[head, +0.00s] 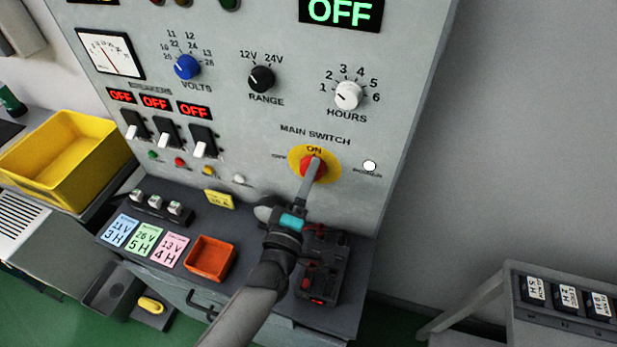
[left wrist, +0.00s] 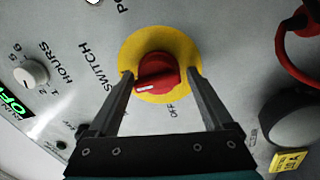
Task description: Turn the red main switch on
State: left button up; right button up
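The red main switch (head: 309,168) is a rotary knob on a yellow disc (head: 331,172), low on the grey panel. ON is printed above it and OFF to its left. My left gripper (head: 313,165) is in front of it. In the left wrist view, its two fingers (left wrist: 161,76) stand on either side of the red knob (left wrist: 158,72), with a gap at least on the right; contact on the left is unclear. The knob's white mark is at its lower-left end in that view, and OFF shows below. The power lamp (head: 369,165) is white. My right gripper is not in view.
The panel carries a blue volts knob (head: 187,67), a black range knob (head: 261,79), a white hours knob (head: 348,95) and breakers under red OFF displays. Below, an orange tray (head: 209,259) and a dark device with red leads (head: 322,270) are on the ledge.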

pick_arm(q)
jog(key=shift+o, duration=0.7)
jog(key=shift+s+f, duration=0.1)
jog(key=shift+f, duration=0.05)
jog(key=b+v, duration=0.1)
jog(key=v, duration=1.4)
jog(key=shift+s, duration=0.1)
